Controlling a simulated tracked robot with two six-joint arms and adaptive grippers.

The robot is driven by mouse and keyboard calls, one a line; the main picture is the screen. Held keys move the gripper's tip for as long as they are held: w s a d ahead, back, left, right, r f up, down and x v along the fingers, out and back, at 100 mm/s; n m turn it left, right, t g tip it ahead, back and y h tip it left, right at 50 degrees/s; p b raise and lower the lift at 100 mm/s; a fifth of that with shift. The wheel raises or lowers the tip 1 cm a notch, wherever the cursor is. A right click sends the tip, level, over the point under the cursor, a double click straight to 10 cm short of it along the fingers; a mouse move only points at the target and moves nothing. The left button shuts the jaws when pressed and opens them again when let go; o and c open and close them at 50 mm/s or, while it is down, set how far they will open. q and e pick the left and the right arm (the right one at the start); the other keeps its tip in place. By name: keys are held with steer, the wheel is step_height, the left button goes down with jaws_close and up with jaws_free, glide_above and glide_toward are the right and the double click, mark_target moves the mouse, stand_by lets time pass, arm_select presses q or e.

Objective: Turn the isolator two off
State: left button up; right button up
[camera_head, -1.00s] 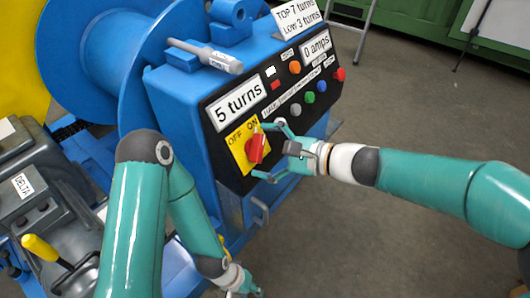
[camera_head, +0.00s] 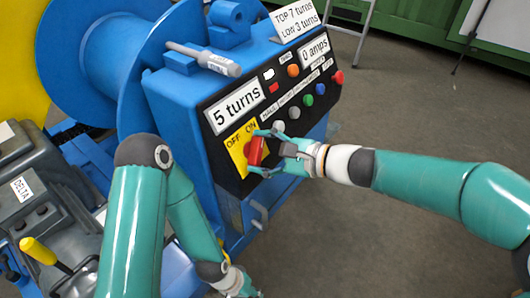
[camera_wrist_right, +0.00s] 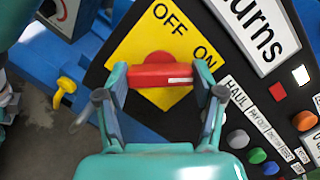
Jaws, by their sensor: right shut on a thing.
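The isolator is a red rotary handle (camera_head: 256,151) on a yellow plate (camera_head: 237,160) marked OFF and ON, on the blue machine's front panel. In the right wrist view the red handle (camera_wrist_right: 160,76) lies level across the picture, and its white-marked end is on the ON side. My right gripper (camera_head: 259,150) has its fingers closed on the two ends of the handle; both fingers show in the wrist view (camera_wrist_right: 160,95). My left gripper (camera_head: 245,290) hangs low at the bottom edge of the head view, empty-looking and too small to judge.
Several coloured buttons (camera_head: 308,100) sit on the panel just right of the plate. A grey marker-like tool (camera_head: 205,58) lies on top of the machine. A yellow-knobbed lever (camera_head: 37,250) stands at lower left.

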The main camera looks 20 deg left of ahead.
steer(key=shift+s+a+f+n, duration=0.2)
steer(key=shift+a+f+n, duration=0.1)
steer(key=shift+a+f, duration=0.1)
steer(key=shift+s+f+n+g+b, duration=0.1)
steer(key=shift+n+g+b, duration=0.3)
steer(key=shift+n+b, duration=0.4)
steer(key=n+h+b, duration=0.1)
steer(key=n+b, duration=0.1)
steer(key=n, duration=0.3)
steer(key=shift+a+n+g, duration=0.1)
steer(key=shift+n+g, duration=0.3)
steer(key=n+b, duration=0.1)
steer(key=n, duration=0.1)
steer(key=n+h+b, duration=0.1)
steer(key=n, duration=0.2)
steer(key=shift+h, duration=0.3)
steer(key=shift+n+h+b, duration=0.6)
steer(key=shift+n+b, duration=0.5)
steer(key=shift+n, duration=1.4)
steer(key=o, duration=1.1)
steer(key=shift+o, duration=0.2)
steer(key=shift+r+t, duration=0.25)
steer(key=shift+t, duration=0.05)
